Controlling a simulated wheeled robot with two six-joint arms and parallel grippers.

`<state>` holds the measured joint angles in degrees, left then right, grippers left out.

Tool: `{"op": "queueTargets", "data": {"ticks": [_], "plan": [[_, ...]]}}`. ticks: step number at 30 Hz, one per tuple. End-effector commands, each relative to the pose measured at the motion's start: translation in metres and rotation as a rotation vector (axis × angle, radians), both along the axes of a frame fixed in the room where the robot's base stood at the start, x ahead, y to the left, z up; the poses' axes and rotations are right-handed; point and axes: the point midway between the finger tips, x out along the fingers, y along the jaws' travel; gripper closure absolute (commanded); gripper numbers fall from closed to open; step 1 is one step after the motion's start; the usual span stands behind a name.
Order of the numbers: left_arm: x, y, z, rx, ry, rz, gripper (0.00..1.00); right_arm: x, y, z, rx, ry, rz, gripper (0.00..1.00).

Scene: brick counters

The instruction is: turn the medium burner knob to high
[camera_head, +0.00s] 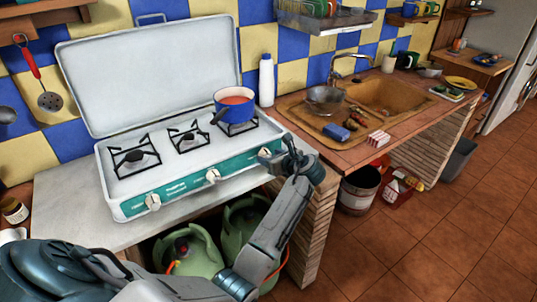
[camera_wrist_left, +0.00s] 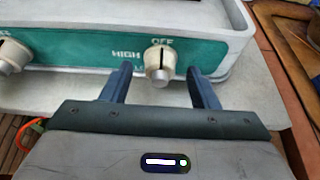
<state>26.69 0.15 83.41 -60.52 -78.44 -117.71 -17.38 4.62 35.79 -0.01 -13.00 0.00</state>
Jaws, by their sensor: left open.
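A white camping stove (camera_head: 120,190) with a teal front panel stands on the counter. Its front carries a left knob (camera_head: 153,201), a middle knob (camera_head: 213,176) and a right knob (camera_head: 264,153). My left gripper (camera_head: 287,150) is open at the right knob. In the left wrist view, this cream knob (camera_wrist_left: 160,60) sits between the two fingers of my left gripper (camera_wrist_left: 159,71), with a gap on each side. Its dark mark points up at OFF, and HIGH is printed to its left. Which knob serves the medium burner is not labelled visibly. My right gripper is not in view.
A blue pot (camera_head: 234,103) with reddish contents stands on the right burner. The stove lid (camera_head: 150,75) is raised behind. A white bottle (camera_head: 266,80) stands beside the stove. Green gas cylinders (camera_head: 188,252) are under the counter. A sink (camera_head: 385,95) lies to the right.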

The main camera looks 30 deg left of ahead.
Motion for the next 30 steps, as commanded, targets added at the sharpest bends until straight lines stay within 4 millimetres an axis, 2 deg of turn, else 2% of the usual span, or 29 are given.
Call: {"op": "queueTargets", "data": {"ticks": [6,15,22,30], "plan": [[0.007,0.016,-0.007,0.000,0.000,0.000,0.45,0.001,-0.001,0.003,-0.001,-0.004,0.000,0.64],[0.008,0.018,-0.008,-0.001,-0.001,-0.001,0.45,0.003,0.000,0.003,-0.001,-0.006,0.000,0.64],[0.008,0.017,-0.008,-0.001,-0.001,-0.001,0.90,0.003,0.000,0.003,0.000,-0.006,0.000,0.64],[0.007,0.018,-0.008,-0.010,-0.019,-0.001,0.90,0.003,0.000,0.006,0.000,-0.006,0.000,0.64]]}}
